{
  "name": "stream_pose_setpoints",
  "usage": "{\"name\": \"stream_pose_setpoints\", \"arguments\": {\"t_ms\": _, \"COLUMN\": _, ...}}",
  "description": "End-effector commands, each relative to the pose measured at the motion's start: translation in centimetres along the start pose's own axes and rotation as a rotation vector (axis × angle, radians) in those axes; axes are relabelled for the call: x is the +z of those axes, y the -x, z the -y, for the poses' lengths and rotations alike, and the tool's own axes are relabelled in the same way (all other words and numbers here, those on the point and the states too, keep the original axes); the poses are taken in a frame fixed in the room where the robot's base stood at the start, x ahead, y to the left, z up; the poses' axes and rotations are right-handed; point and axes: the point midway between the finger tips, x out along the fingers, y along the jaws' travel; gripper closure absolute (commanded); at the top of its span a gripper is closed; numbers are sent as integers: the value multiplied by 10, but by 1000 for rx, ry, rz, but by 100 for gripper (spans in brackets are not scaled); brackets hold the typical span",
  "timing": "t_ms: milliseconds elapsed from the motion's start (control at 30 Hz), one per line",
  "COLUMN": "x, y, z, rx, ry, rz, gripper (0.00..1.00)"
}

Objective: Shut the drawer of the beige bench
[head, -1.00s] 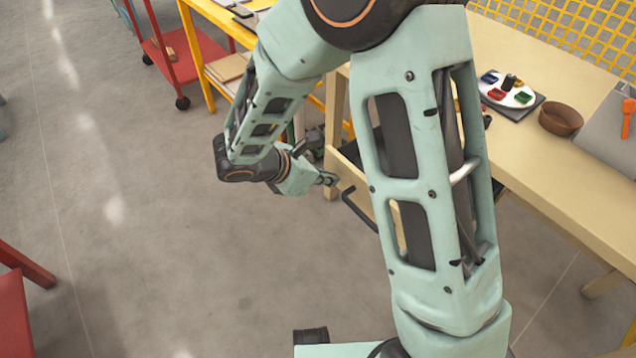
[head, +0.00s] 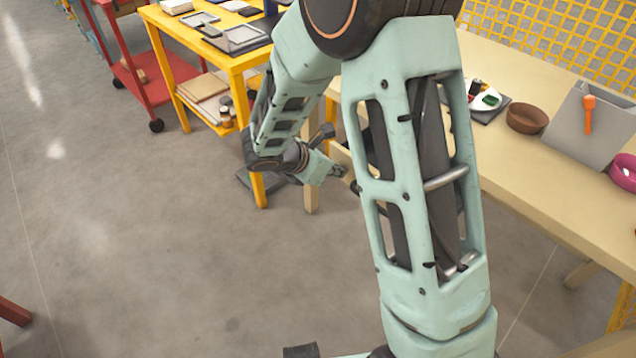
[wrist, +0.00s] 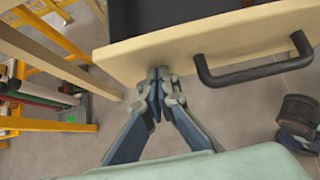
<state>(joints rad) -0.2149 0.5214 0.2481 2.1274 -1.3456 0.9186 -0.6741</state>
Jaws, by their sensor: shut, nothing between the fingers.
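The beige bench (head: 556,196) stands at the right in the head view. Its drawer (wrist: 200,46) shows in the wrist view as a pale front panel with a black bar handle (wrist: 256,74). The drawer is partly open: its dark inside shows above the panel. In the head view my arm hides most of the drawer. My gripper (wrist: 158,76) is shut and empty. Its fingertips are at the outer face of the drawer front, left of the handle, and seem to touch it. In the head view my gripper (head: 341,172) is beside the bench leg (head: 311,185).
A yellow table (head: 180,107) with trays stands left of the bench, and a red cart (head: 133,75) beyond it.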

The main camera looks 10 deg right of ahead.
Motion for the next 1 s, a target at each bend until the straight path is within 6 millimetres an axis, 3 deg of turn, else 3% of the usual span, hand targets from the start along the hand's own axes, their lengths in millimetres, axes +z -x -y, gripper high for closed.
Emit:
{"name": "stream_pose_setpoints", "arguments": {"t_ms": 200, "x": 43, "y": -42, "z": 2, "rx": -5, "ry": -5, "rz": 2, "gripper": 100}}
{"name": "stream_pose_setpoints", "arguments": {"t_ms": 500, "x": 83, "y": -82, "z": 1, "rx": -2, "ry": -2, "rz": 1, "gripper": 100}}
{"name": "stream_pose_setpoints", "arguments": {"t_ms": 700, "x": 96, "y": -96, "z": 0, "rx": -2, "ry": 0, "rz": 0, "gripper": 100}}
{"name": "stream_pose_setpoints", "arguments": {"t_ms": 1000, "x": 102, "y": -101, "z": 0, "rx": -1, "ry": -1, "rz": 4, "gripper": 100}}
